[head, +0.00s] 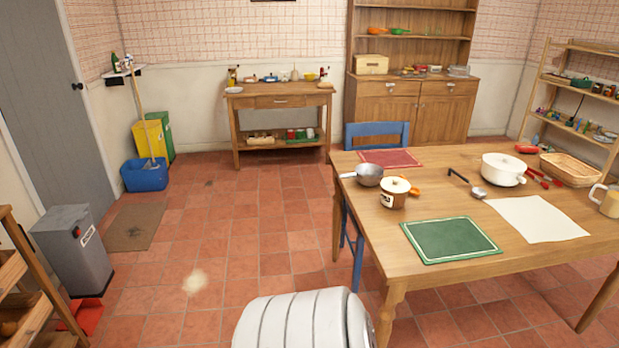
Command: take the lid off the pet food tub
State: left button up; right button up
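I cannot tell for certain which thing is the pet food tub. A small brown tub (392,199) with a pale label stands upright on the near left part of the wooden table. A cream lid (395,186) with a dark spot at its middle sits on top of it. A tall grey bin (78,262) with a label stands on the floor at the left; its top looks closed. Neither of my grippers is in view.
The wooden table (455,205) also bears a grey saucepan (369,175) beside the brown tub, a white pot (503,170), a ladle (478,193), a green mat (450,240) and a basket (570,170). A blue chair (376,129) stands behind it. The tiled floor left of the table is mostly clear.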

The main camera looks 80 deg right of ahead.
aim_at(392, 184)
jog(key=z, duration=3.3)
